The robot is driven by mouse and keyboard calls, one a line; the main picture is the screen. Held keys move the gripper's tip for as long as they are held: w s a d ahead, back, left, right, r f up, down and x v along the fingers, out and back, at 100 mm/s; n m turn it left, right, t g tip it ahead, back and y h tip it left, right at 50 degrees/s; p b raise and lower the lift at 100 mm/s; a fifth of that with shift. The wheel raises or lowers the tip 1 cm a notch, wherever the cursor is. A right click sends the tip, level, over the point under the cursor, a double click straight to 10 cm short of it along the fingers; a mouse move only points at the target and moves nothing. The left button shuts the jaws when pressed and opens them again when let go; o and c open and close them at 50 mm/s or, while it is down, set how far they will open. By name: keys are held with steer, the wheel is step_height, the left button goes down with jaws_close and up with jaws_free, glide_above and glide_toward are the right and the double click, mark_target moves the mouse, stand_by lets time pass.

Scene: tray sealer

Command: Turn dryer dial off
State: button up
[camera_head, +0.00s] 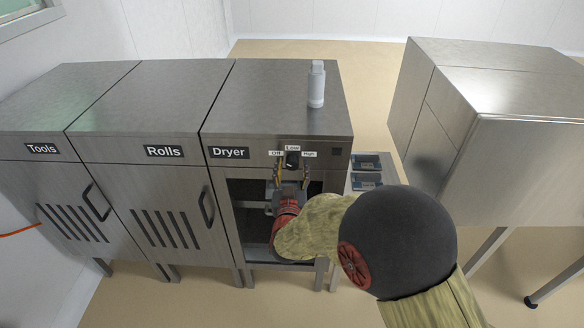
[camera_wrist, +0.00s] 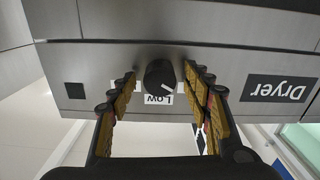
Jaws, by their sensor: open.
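The dryer dial (camera_head: 292,160) is a round black knob on the front panel of the steel Dryer cabinet. In the head view, labels Off, Low and High stand at its left, top and right. The wrist view is upside down and shows the dial (camera_wrist: 160,75) with a white mark slanting to the lower right, on the Off side of the Low label (camera_wrist: 158,99). My gripper (camera_head: 291,170) is open, its fingers on either side of the dial. In the wrist view there are gaps between the gripper (camera_wrist: 159,76) and the knob. The Off and High labels are mostly hidden there.
A white bottle (camera_head: 316,85) stands on the dryer top. The Rolls cabinet (camera_head: 165,110) and Tools cabinet (camera_head: 60,105) adjoin on the left. Blue-and-grey packs (camera_head: 367,181) lie to the right. A large steel machine (camera_head: 500,150) stands farther right. The dryer's lower front is open.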

steer(key=s, duration=1.1)
steer(key=shift+s+a, duration=0.2)
steer(key=shift+s, duration=0.1)
